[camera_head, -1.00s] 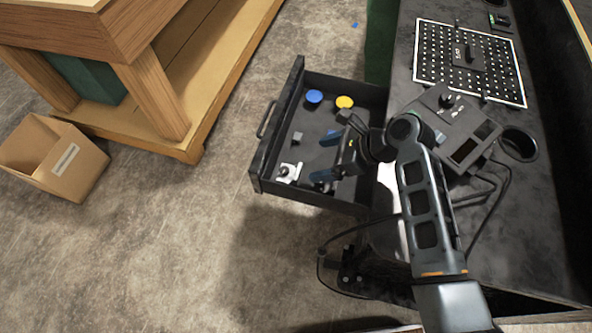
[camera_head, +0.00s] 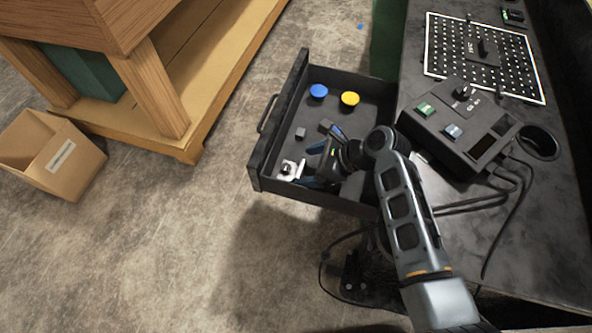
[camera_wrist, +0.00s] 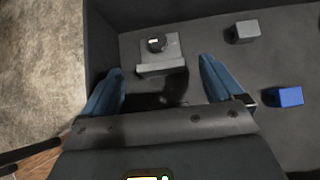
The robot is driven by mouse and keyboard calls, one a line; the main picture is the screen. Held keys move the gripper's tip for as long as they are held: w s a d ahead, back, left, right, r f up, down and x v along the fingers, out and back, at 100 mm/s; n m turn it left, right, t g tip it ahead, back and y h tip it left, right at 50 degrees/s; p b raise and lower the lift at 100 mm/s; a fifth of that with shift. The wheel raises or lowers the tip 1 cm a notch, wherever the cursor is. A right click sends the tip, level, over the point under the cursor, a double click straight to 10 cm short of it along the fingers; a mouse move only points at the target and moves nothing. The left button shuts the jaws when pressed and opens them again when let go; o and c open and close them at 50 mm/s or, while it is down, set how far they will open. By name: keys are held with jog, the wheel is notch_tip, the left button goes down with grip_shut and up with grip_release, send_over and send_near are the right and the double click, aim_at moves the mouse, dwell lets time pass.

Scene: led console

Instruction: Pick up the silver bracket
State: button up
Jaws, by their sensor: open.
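The silver bracket (camera_head: 288,170) lies in the open drawer (camera_head: 322,203), near its front left corner, with a dark round knob on it. In the wrist view the bracket (camera_wrist: 162,54) lies flat on the drawer floor, ahead of the fingertips and between their lines. My gripper (camera_head: 305,168) is inside the drawer area, just right of the bracket in the head view. In the wrist view its two blue fingers (camera_wrist: 163,66) are spread apart with nothing between the tips. A gap to the bracket shows, but I cannot tell its exact height.
The drawer also holds a blue disc (camera_head: 318,92), a yellow disc (camera_head: 350,99), a grey cube (camera_head: 300,134) and a blue block (camera_wrist: 285,97). Drawer walls stand close to the bracket. A console (camera_head: 460,130) sits on the bench at right. A cardboard box (camera_head: 75,165) stands on the floor.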

aim_at(291, 169)
jog(key=shift+x, duration=1.3)
jog(key=shift+c, duration=0.4)
jog(key=c, duration=1.1)
jog(key=shift+r, duration=0.15)
jog(key=shift+c, duration=0.2)
